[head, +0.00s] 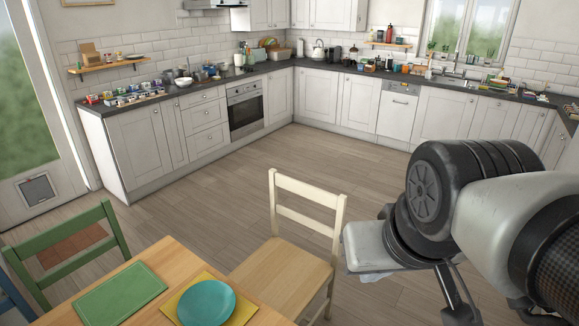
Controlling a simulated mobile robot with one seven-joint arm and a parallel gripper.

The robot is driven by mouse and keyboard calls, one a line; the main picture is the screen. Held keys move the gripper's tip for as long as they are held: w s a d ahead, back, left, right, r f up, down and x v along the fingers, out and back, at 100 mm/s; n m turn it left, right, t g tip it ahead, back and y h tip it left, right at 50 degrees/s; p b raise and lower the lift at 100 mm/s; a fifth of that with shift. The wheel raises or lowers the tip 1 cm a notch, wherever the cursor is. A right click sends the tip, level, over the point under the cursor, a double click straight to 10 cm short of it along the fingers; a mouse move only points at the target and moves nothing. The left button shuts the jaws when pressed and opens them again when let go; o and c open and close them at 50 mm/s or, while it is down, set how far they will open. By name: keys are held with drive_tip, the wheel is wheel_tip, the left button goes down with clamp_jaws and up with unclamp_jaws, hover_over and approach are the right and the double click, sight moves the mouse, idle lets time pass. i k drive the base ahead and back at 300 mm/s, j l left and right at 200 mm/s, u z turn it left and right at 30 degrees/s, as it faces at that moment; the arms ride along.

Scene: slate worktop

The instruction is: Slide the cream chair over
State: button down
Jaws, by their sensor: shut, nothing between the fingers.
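The cream chair (307,205) stands upright on the wooden floor in the lower middle of the head view. It has a cream back frame with slats and a tan wooden seat (281,277). Its seat reaches to the right side of the dining table (222,317); whether they touch I cannot tell. My gripper (459,312) is low at the right, to the right of the chair's back and apart from it, pointing downward. Its fingers are dark, shut and empty, with the tips near the bottom edge of the picture. The chair's lower legs are partly cut off.
A green chair (70,262) stands at the table's left. A green mat (121,294) and a teal plate (206,303) on a yellow mat lie on the table. White cabinets with a slate worktop run along the back. Open floor (210,200) lies between them and the chair.

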sight(285, 277)
drive_tip(key=i+l+z, duration=0.1)
drive_tip(key=z, duration=1.5)
drive_tip(key=i+u, duration=0.1)
drive_tip(key=i, duration=0.35)
drive_tip(key=i+l+u, duration=0.15)
drive_tip(key=i, duration=0.3)
drive_tip(key=i+l+u, duration=0.1)
drive_tip(key=i, duration=0.35)
drive_tip(key=i+u, duration=0.3)
drive_tip(key=i, duration=0.5)
drive_tip(key=i+l+u, duration=0.15)
drive_tip(key=i+u, duration=0.15)
drive_tip(key=i, duration=0.45)
drive_tip(key=i+u, duration=0.3)
drive_tip(key=i, duration=0.45)
drive_tip(key=i+u, duration=0.3)
drive_tip(key=i, duration=0.45)
drive_tip(key=i+u, duration=0.25)
drive_tip(key=u, duration=0.15)
drive_tip(key=i+l+u, duration=0.15)
drive_tip(key=u, duration=0.2)
drive_tip(key=i+l+u, duration=0.2)
drive_tip(key=i+u, duration=0.2)
drive_tip(key=u, duration=1.35)
